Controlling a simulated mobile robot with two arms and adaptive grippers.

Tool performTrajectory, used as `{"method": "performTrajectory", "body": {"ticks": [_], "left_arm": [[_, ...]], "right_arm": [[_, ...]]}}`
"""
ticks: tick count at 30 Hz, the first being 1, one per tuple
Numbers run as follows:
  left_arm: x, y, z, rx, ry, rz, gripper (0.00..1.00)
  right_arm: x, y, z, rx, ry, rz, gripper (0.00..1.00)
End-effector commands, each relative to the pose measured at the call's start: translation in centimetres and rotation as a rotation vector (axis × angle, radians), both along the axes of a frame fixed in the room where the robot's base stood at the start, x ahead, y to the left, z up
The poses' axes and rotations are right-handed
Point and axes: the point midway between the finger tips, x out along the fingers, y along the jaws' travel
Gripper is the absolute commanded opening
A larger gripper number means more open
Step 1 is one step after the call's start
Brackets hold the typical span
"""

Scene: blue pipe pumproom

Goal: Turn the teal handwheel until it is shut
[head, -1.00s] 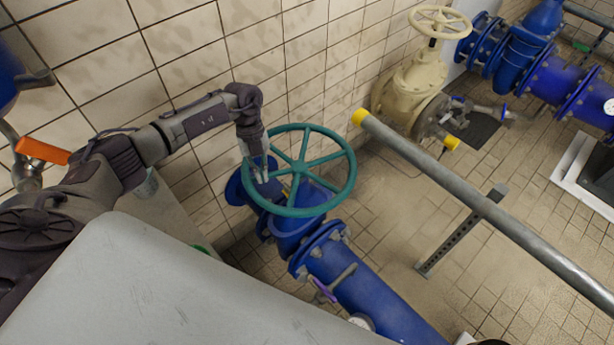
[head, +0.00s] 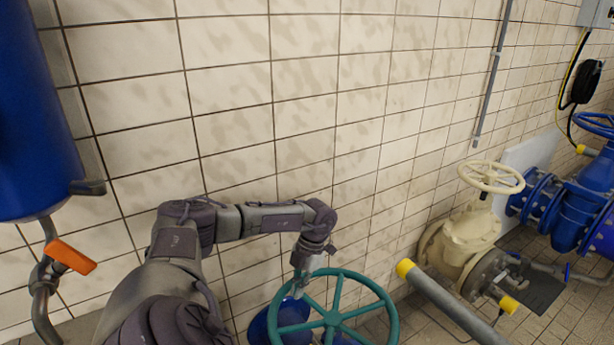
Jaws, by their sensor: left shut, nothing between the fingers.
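The teal handwheel (head: 333,318) sits on the blue valve (head: 262,328) at the bottom centre of the head view, its lower part cut off by the frame edge. My left gripper (head: 298,288) points down at the wheel's upper left rim. Its fingers are shut with nothing between them. They overlap the rim in the picture; I cannot tell whether they touch it. My right gripper is out of view.
A tiled wall stands close behind the wheel. A grey rail with a yellow cap (head: 405,268) runs to the right of it. A cream valve with its own handwheel (head: 490,177) stands further right. An orange lever (head: 70,257) and blue tank (head: 35,110) are at left.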

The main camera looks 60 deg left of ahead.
Motion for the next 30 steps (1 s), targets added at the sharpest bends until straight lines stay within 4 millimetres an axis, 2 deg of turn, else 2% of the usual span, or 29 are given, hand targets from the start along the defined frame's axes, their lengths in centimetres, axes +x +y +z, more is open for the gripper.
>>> {"method": "performTrajectory", "body": {"ticks": [1,9,30], "left_arm": [[0.5,0.1,-0.4,-0.001,-0.007,-0.03,0.0],[1.6,0.4,-0.2,-0.001,-0.006,-0.067,0.0],[2.1,0.5,0.0,0.0,-0.005,-0.065,0.0]], "right_arm": [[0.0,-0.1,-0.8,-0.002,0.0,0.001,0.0],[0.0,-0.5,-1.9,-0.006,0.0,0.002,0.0],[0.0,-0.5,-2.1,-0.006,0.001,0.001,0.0]]}}
